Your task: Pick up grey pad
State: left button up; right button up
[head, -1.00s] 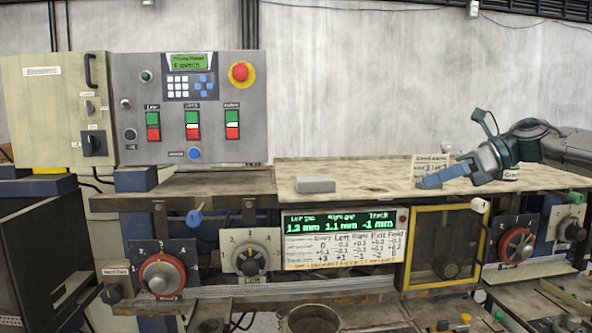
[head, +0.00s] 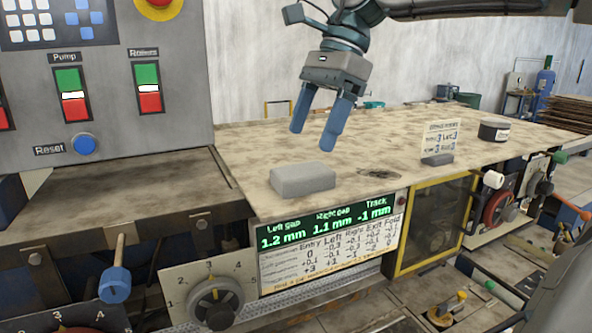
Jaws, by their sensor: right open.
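The grey pad (head: 302,179) is a small rounded block lying flat on the worn wooden table top, near its front edge and just above the green display. My right gripper (head: 312,140) hangs from an arm that comes in from the upper right. Its two blue fingers point down and are apart, with nothing between them. The fingertips are above and slightly behind the pad, not touching it. My left gripper is not in view.
The table top (head: 400,120) is mostly clear. The control panel (head: 100,80) rises at the left. Knobs and a display (head: 330,225) line the front below.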

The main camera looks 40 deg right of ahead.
aim_at(299, 170)
jog(key=shift+x, duration=0.75)
jog(key=p+x, duration=0.2)
jog(key=x, duration=0.1)
jog(key=p+x, duration=0.1)
jog(key=x, duration=0.1)
jog(key=shift+d+f, duration=0.15)
jog(key=shift+d, duration=0.1)
jog(key=shift+f, duration=0.3)
jog(key=shift+a, duration=0.1)
jog(key=shift+c, duration=0.9)
jog(key=c, duration=0.9)
jog(key=shift+r, duration=0.2)
